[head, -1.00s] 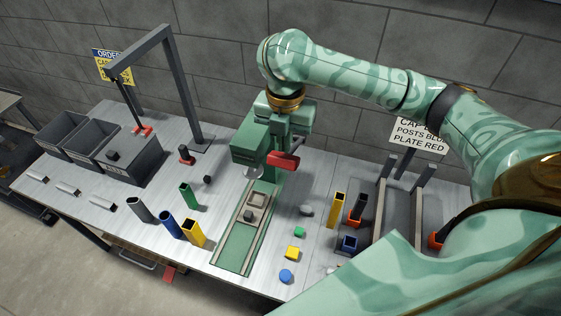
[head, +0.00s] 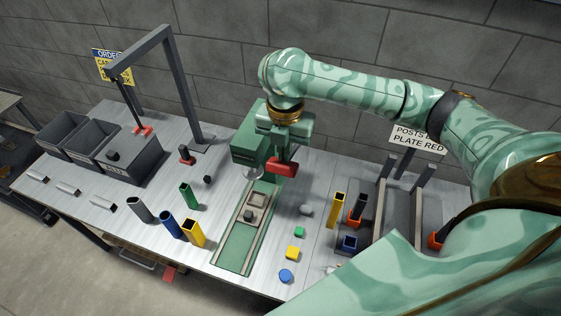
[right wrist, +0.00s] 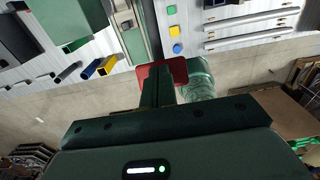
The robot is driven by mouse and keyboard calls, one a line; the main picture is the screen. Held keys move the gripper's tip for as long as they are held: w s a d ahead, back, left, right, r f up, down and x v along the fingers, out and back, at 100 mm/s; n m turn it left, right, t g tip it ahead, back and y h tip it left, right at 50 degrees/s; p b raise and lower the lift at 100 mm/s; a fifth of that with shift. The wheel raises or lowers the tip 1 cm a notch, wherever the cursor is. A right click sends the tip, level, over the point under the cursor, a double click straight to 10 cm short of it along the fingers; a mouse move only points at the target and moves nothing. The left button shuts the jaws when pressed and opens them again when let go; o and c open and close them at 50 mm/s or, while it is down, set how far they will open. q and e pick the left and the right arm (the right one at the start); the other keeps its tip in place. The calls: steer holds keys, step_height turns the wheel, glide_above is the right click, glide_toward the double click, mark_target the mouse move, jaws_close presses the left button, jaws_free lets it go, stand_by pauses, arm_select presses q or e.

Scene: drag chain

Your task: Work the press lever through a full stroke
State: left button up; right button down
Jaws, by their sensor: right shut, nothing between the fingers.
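The green press (head: 248,148) stands at the back of the table, with a round grey ram foot over a green track. Its red lever handle (head: 282,168) juts out at its right side and also shows in the right wrist view (right wrist: 180,68). My right gripper (head: 287,150) is shut and empty, pointing down at the red handle; its fingers (right wrist: 163,80) overlap the handle in the right wrist view. They appear to touch it from above, but contact is partly hidden. My left gripper is not in view.
A grey fixture (head: 256,200) sits on the green track (head: 237,245). Coloured tubes stand to its left, including a yellow one (head: 194,234). Small blocks, such as a yellow one (head: 293,252), lie to its right. Grey bins (head: 62,133) and a dark gantry (head: 186,95) stand further left.

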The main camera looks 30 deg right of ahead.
mark_target(282, 163)
steer(key=shift+s+a+f, duration=0.25)
steer(key=shift+f, duration=0.45)
steer(key=shift+s+a+f, duration=0.2)
steer(key=shift+a+f, duration=0.05)
steer(key=shift+f, duration=0.4)
steer(key=shift+s+a+f+b, duration=0.2)
steer(key=shift+f, duration=0.45)
steer(key=shift+s+a+f+b, duration=0.15)
steer(key=shift+a+f+b, duration=0.05)
steer(key=shift+f, duration=0.45)
steer(key=shift+f, duration=0.1)
steer(key=shift+s+a+f+b, duration=0.1)
steer(key=shift+a+f+b, duration=0.1)
steer(key=shift+f, duration=0.45)
steer(key=shift+s+a+f+b, duration=0.1)
steer(key=shift+f+b, duration=0.1)
steer(key=shift+f, duration=0.45)
